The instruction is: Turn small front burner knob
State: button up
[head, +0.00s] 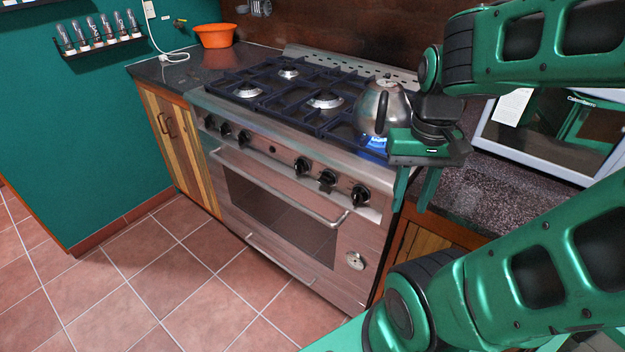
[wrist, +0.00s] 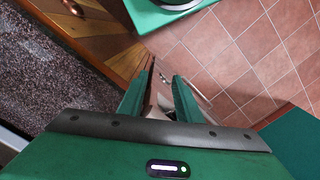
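The stove (head: 240,175) has black knobs along its sloped front panel. One group is on the left, around this knob (head: 243,137). The right group has a left knob (head: 302,167), a middle knob (head: 327,180) and a right knob (head: 361,195). I cannot tell which serves the small front burner; no labels are readable. My gripper (head: 413,198) hangs fingers down beyond the stove's right front corner, right of and apart from the rightmost knob. Its fingers show in the wrist view (wrist: 163,85), spread apart with nothing clearly held between them.
A metal kettle (head: 383,105) stands on the right of the cooktop, close behind my gripper. The oven handle (head: 280,188) runs below the knobs. A speckled counter (head: 500,190) with a microwave (head: 560,130) is at right. The tiled floor (head: 140,270) before the stove is clear.

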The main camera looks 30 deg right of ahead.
jog(key=shift+w+a, duration=0.15)
jog(key=shift+w, duration=0.1)
